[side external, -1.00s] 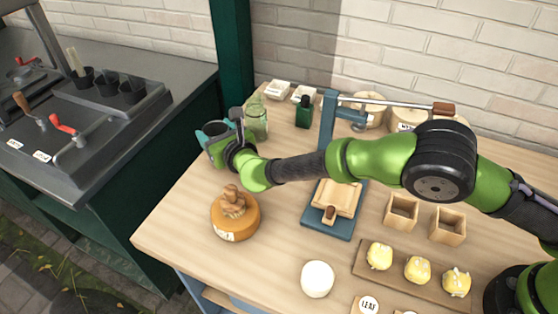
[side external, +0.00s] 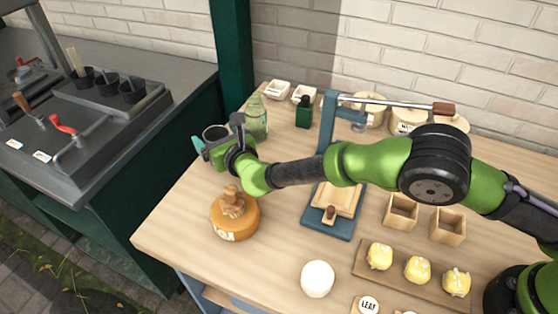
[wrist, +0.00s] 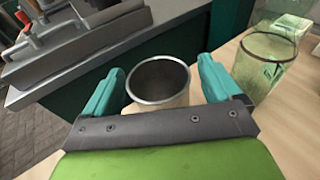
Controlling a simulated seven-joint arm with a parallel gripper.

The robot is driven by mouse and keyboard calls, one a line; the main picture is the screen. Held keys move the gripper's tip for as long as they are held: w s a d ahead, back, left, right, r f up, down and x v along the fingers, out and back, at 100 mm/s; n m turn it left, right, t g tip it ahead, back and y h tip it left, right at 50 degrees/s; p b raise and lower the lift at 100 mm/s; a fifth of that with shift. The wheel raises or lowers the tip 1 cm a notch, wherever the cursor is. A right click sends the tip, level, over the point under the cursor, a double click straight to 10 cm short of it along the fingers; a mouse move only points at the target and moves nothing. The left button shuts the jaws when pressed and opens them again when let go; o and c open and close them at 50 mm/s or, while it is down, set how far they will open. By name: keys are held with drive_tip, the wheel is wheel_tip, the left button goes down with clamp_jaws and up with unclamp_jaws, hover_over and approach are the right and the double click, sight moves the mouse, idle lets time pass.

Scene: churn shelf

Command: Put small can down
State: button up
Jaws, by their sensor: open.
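The small can (wrist: 160,98) has a round metal rim and a dark, hollow inside. It stands upright between the two teal fingers of my gripper (wrist: 160,72), with a narrow gap on each side in the wrist view. In the side view the can's rim (side external: 215,131) shows just behind my gripper (side external: 208,147), near the far left edge of the wooden table (side external: 175,215). My gripper is open around the can. The can's base is hidden in the side view.
A green glass jar (side external: 256,120) stands close to the right of the can. A round wooden mould (side external: 235,220) sits nearer the front. A blue press (side external: 326,225) and a dark green bottle (side external: 303,112) stand further right. The table's left edge is close.

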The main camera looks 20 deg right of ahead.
drive_tip(key=v, duration=0.5)
wheel_tip(320, 180, up, 7)
drive_tip(key=shift+d, duration=0.1)
